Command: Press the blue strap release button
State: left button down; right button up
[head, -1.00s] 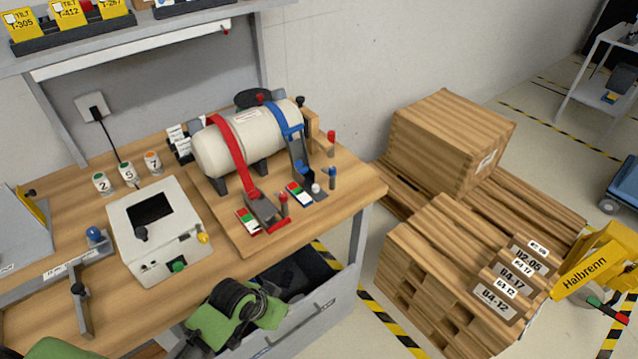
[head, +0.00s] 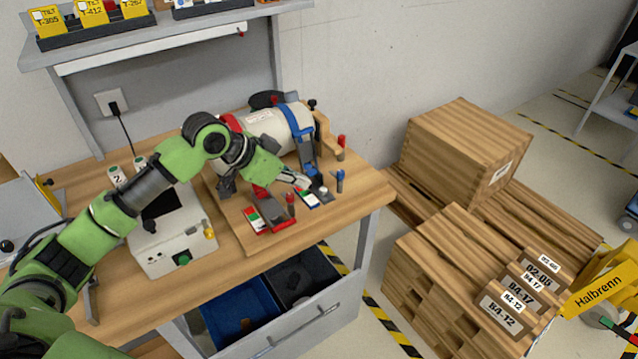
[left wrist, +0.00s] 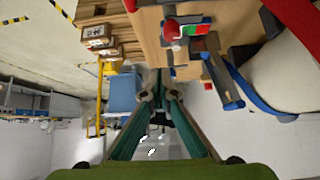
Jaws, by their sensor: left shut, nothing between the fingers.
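The white tank (head: 262,122) lies on the wooden bench board, with a blue strap (head: 303,135) and a red strap around it. The blue strap's buckle ends in a small plate with a round white button (head: 323,190); a blue-topped post (head: 339,178) stands to its right. My left gripper (head: 304,183) is shut and empty, its tip just left of the white button; I cannot tell whether it touches. Its closed fingers show in the left wrist view (left wrist: 158,90). My left arm hides much of the red strap. My right gripper is not in view.
The red buckle (head: 268,212) and a red-topped post (head: 290,203) stand close beside my left gripper. A white box with coloured buttons (head: 172,240) lies under my left arm. An open drawer (head: 300,325) is below the bench. Wooden crates (head: 465,145) stand on the right.

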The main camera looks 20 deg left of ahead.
pick_arm(q)
jog(key=shift+t, duration=0.3)
jog(key=r, duration=0.1)
jog(key=w+a+r, duration=0.2)
jog(key=r, duration=0.1)
jog(key=shift+a, duration=0.2)
jog(key=shift+f, duration=0.1)
jog(key=p, duration=0.3)
send_over(323, 191)
jog(key=a, duration=0.1)
jog(key=f, duration=0.7)
jog(key=shift+s+f, duration=0.1)
jog(key=shift+s, duration=0.1)
notch_tip(323, 191, down, 3)
jog(key=shift+s+a+f+p, duration=0.1)
jog(key=shift+p, duration=0.4)
jog(key=shift+f, duration=0.3)
